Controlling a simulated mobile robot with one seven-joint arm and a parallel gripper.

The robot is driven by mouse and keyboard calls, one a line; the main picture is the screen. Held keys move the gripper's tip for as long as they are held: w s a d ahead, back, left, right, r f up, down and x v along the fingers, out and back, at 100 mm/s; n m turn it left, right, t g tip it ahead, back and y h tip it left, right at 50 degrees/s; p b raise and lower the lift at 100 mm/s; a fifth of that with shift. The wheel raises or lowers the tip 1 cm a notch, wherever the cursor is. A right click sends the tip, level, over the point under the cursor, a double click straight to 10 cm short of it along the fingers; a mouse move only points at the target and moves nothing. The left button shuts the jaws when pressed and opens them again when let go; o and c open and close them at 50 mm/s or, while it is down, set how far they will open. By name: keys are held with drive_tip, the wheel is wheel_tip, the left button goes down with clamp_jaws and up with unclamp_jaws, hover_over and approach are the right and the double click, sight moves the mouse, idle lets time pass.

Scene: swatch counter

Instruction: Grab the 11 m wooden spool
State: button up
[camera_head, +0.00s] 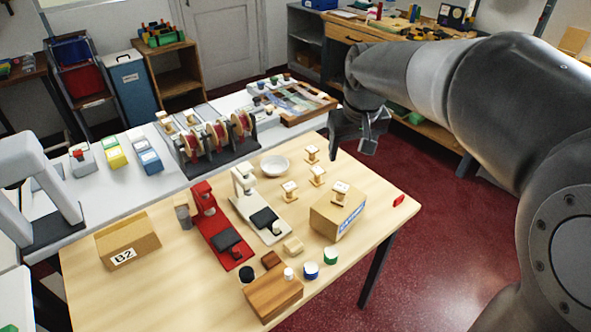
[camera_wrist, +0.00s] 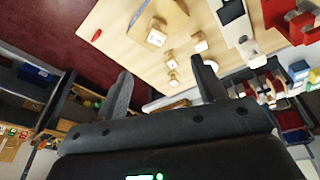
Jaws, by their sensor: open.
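Several small pale wooden spools stand on the right part of the wooden table. One spool (camera_head: 311,153) is at the back, another spool (camera_head: 317,176) just in front, and a third spool (camera_head: 289,191) to the left. One more spool (camera_head: 340,189) stands on a cardboard box (camera_head: 328,222). In the wrist view there is a spool on the box (camera_wrist: 156,37) and others beyond it (camera_wrist: 200,44). Their length markings are too small to read, so I cannot tell which is 11 m. My gripper (camera_head: 351,146) is open and empty, above and beyond the table's back right edge.
A white bowl (camera_head: 275,165) is left of the spools. A cream device (camera_head: 262,216) and a red device (camera_head: 222,235) stand mid-table. Paint-like jars (camera_head: 310,271) and a wooden block (camera_head: 273,293) are in front. A red item (camera_head: 398,200) lies near the right edge.

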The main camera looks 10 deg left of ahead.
drive_tip(key=w+a+f+n+g, duration=0.1)
drive_tip(key=w+a+f+n, duration=0.1)
drive_tip(key=w+a+f, duration=0.55)
drive_tip(key=n+g, duration=0.2)
hover_over(289, 186)
drive_tip(key=a, duration=0.1)
wheel_tip(289, 186, down, 10)
drive_tip(key=f, duration=0.5)
drive_tip(key=shift+w, duration=0.35)
drive_tip(key=shift+s+d+f, duration=0.1)
drive_tip(key=shift+d+f, duration=0.1)
drive_tip(key=shift+f, duration=0.7)
drive_tip(key=shift+s+d+f, duration=0.1)
drive_tip(key=shift+d+f, duration=0.05)
drive_tip(key=shift+f, duration=0.8)
drive_tip(key=shift+s+d+f, duration=0.1)
drive_tip(key=shift+d+f, duration=0.1)
drive_tip(key=shift+f, duration=0.7)
drive_tip(key=shift+c, duration=0.2)
drive_tip(key=c, duration=1)
